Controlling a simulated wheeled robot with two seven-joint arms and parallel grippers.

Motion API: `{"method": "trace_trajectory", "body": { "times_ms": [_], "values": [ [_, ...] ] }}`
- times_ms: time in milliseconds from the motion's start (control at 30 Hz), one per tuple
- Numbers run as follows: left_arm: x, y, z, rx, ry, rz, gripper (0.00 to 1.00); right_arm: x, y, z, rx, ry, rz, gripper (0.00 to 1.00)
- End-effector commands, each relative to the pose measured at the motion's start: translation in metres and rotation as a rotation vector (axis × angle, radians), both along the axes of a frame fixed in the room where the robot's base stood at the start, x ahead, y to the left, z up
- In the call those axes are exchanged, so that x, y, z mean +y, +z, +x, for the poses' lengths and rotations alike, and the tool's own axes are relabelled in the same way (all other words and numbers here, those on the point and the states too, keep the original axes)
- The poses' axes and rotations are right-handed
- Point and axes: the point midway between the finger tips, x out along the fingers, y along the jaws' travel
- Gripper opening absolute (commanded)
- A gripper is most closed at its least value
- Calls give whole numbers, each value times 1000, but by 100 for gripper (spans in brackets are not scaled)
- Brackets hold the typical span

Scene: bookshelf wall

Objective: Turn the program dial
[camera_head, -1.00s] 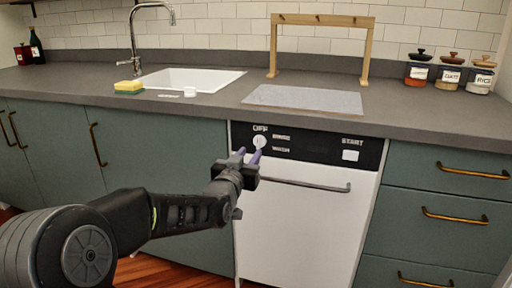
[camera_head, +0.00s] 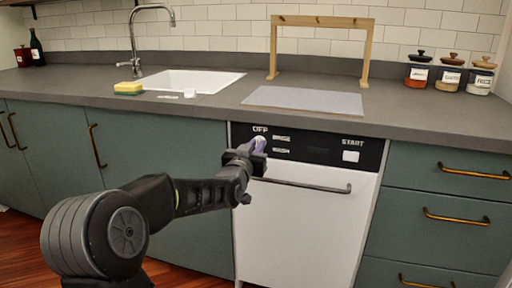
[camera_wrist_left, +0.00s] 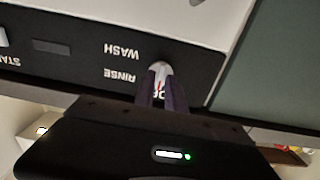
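The program dial is a small white knob on the black control panel (camera_head: 320,150) of the white dishwasher (camera_head: 295,220). In the head view my left gripper (camera_head: 259,145) is at the dial and mostly hides it. In the left wrist view the dial (camera_wrist_left: 160,68) shows at the tips of the two purple fingers (camera_wrist_left: 160,85), one on each side and close together. The fingers look closed on it, with a bit of red between them. RINSE and WASH labels show beside it. My right gripper is not in view.
A bar handle (camera_head: 305,186) crosses the dishwasher front just below the gripper. The grey counter (camera_head: 210,105) overhangs above, with a sink (camera_head: 190,80), sponge (camera_head: 128,88) and wooden frame (camera_head: 320,22). Drawers with brass handles (camera_head: 455,217) are at the right.

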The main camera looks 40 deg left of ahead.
Motion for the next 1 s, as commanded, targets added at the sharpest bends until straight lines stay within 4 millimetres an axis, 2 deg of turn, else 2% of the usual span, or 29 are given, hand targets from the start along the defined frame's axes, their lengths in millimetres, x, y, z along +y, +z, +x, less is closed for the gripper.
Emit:
{"method": "trace_trajectory", "body": {
  "times_ms": [33,167,767,1000],
  "values": [
    [0,0,0,0,0,0,10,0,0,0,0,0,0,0],
    [0,0,0,0,0,0,0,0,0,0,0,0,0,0],
    [0,0,0,3,0,8,0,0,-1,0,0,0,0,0],
    [-1,-1,0,23,-1,69,0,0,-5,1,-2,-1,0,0]
  ]
}}
